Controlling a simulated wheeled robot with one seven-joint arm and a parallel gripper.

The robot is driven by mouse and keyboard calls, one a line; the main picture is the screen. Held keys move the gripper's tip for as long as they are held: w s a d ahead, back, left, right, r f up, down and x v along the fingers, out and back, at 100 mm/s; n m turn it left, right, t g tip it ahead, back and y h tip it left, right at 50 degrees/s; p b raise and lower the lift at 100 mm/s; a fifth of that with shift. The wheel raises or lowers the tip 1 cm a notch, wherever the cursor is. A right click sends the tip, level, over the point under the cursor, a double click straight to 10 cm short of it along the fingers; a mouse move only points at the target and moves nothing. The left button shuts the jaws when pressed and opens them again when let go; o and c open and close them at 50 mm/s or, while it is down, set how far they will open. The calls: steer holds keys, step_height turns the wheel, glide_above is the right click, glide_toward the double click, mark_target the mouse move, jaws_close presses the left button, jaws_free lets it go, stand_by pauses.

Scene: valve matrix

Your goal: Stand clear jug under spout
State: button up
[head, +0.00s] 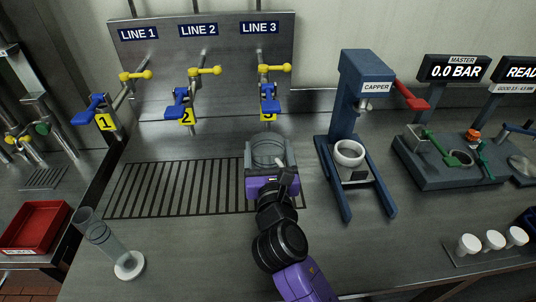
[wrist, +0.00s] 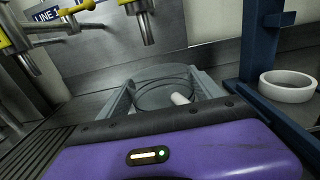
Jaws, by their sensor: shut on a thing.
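The clear jug (head: 267,151) is between the fingers of my gripper (head: 271,158), which is shut on it. It also shows in the wrist view (wrist: 165,88), with a grey finger on each side and a short pale piece showing at its near side. In the head view the jug appears just below the line 3 spout (head: 269,118), at the right end of the slotted grate (head: 178,190). A metal spout (wrist: 147,28) hangs beyond the jug in the wrist view. My gripper hides the jug's base, so I cannot tell whether it touches the grate.
Lines 1 and 2 have blue-handled valves (head: 90,108) (head: 177,101) to the left. The blue capper (head: 363,110) stands close on the right. White caps (head: 493,240) sit front right. The grate's left part is clear.

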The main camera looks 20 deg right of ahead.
steer(key=shift+f, duration=0.65)
steer(key=shift+f, duration=0.1)
steer(key=o, duration=2)
steer(key=shift+s+a, duration=0.15)
steer(key=shift+s, duration=0.05)
steer(key=b+v, duration=0.1)
steer(key=v, duration=1)
steer(key=shift+s, duration=0.3)
